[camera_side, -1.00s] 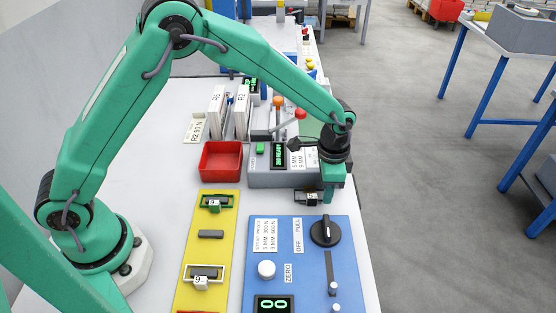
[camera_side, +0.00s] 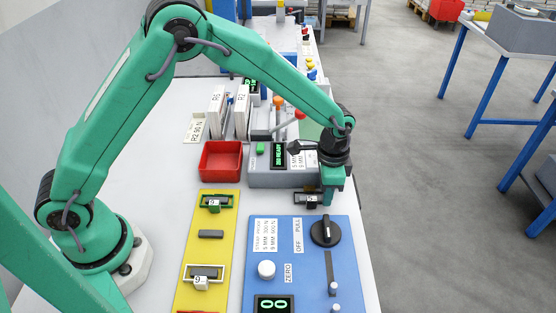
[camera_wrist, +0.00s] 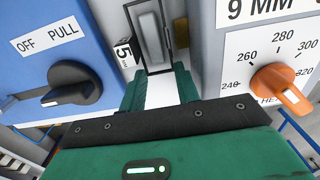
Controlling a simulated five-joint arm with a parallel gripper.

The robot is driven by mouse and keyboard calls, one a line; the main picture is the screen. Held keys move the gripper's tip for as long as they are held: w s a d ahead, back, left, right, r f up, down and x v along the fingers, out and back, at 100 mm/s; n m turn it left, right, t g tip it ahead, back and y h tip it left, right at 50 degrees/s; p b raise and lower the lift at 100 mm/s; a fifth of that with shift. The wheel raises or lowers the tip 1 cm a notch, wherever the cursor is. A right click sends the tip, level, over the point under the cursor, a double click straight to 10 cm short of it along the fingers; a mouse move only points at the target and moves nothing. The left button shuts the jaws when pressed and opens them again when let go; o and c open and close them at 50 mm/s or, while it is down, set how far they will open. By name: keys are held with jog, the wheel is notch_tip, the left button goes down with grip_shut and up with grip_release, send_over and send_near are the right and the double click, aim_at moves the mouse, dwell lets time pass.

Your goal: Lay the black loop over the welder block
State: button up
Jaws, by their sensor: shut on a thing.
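The black loop (camera_side: 297,199) is a thin dark frame with a white tag marked 5. It also shows in the wrist view (camera_wrist: 172,22), just past my fingertips. My gripper (camera_side: 326,195) is shut on its near end, and the gripper also shows in the wrist view (camera_wrist: 159,76). The welder block (camera_wrist: 152,38) is a grey bar seen inside the loop's outline, in the gap between the grey welder (camera_side: 262,180) and the blue panel. I cannot tell whether the loop rests around the block or is held just above it.
The blue panel (camera_side: 285,240) with knobs stands close in front. A yellow board (camera_side: 190,244) to the left holds a green loop (camera_side: 228,201) and a white loop (camera_side: 222,268). A red bin (camera_side: 221,162) and levers stand behind. White table shows between.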

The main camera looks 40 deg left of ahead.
jog(key=shift+f, duration=0.55)
jog(key=o, duration=1)
jog(key=shift+o, duration=0.2)
jog(key=shift+r, duration=0.1)
jog(key=shift+w+r, duration=0.1)
jog(key=shift+r, duration=0.35)
notch_tip(320, 180, up, 5)
jog(key=shift+r, duration=0.9)
jog(key=shift+r, duration=0.15)
